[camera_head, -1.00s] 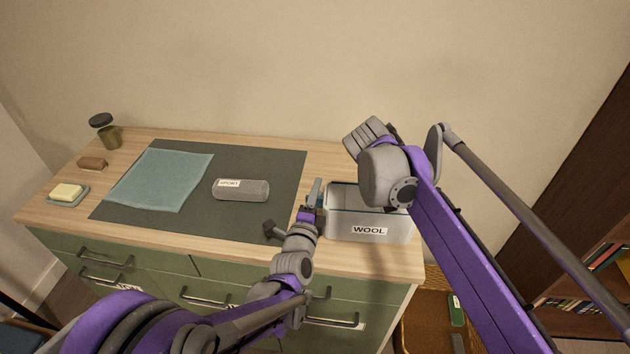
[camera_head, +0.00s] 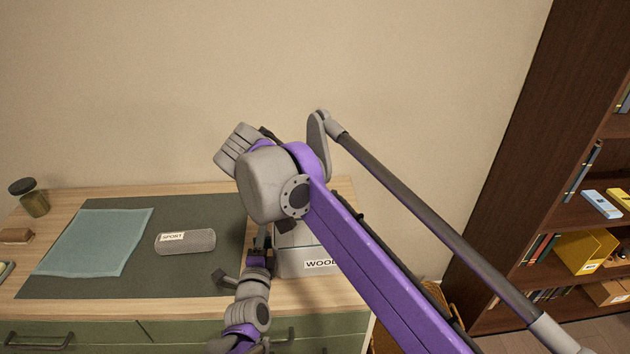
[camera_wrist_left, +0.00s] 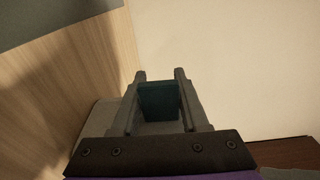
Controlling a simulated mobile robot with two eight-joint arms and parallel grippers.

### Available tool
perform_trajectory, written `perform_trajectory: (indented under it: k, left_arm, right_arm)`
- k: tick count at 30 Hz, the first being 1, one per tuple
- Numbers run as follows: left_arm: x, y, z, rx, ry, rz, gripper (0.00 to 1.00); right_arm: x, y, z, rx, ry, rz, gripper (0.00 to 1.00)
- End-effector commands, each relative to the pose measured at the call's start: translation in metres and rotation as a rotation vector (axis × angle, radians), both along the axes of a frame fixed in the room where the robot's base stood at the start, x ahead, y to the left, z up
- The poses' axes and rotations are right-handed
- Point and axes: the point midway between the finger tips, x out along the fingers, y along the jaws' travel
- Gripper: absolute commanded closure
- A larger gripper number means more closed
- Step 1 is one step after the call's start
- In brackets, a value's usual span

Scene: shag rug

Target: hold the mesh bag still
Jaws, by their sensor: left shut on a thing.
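My left gripper (camera_head: 262,240) is at the left end of the white bin labelled WOOL (camera_head: 308,263). In the left wrist view its two fingers (camera_wrist_left: 160,100) are shut on a dark teal, flat-looking piece (camera_wrist_left: 158,103). I cannot tell whether this piece is part of the mesh bag. A teal cloth-like sheet (camera_head: 97,242) lies flat on the dark mat (camera_head: 215,205). A grey roll labelled SPORT (camera_head: 187,243) lies on the mat to its right. My right arm crosses in front of the bin and hides much of it. My right gripper does not show.
A lidded jar (camera_head: 32,200) and a brown block (camera_head: 16,236) stand at the left of the wooden top (camera_head: 170,300). Green drawers (camera_head: 100,335) are below. A dark bookshelf (camera_head: 530,150) stands at the right, with a wicker basket (camera_head: 441,295) on the floor.

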Motion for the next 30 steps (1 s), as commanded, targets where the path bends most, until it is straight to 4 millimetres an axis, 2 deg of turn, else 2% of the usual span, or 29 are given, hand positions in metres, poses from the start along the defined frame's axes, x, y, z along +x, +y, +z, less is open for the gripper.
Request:
perform_trajectory:
  k: [6, 7, 12, 13, 23, 26, 30]
  left_arm:
    - [0.0, 0.0, 0.0, 0.0, 0.0, 0.0, 1.0]
    - [0.0, 0.0, 0.0, 0.0, 0.0, 0.0, 0.54]
    - [0.0, 0.0, 0.0, 0.0, 0.0, 0.0, 0.23]
    - [0.0, 0.0, 0.0, 0.0, 0.0, 0.0, 0.21]
    - [-0.003, 0.0, 0.0, 0.0, 0.0, 0.0, 0.21]
    - [-0.013, 0.001, 0.0, -0.001, 0.0, 0.0, 0.21]
    - [-0.04, 0.003, 0.0, 0.0, 0.0, -0.001, 0.21]
  right_arm:
    - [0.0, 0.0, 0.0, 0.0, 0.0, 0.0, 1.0]
    - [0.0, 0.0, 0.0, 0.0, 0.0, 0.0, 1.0]
    - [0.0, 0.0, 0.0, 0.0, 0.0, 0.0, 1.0]
    - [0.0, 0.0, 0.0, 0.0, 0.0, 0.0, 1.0]
    - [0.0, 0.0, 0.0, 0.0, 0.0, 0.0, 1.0]
    - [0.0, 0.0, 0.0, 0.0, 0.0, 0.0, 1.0]
    - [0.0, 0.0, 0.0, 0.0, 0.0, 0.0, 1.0]
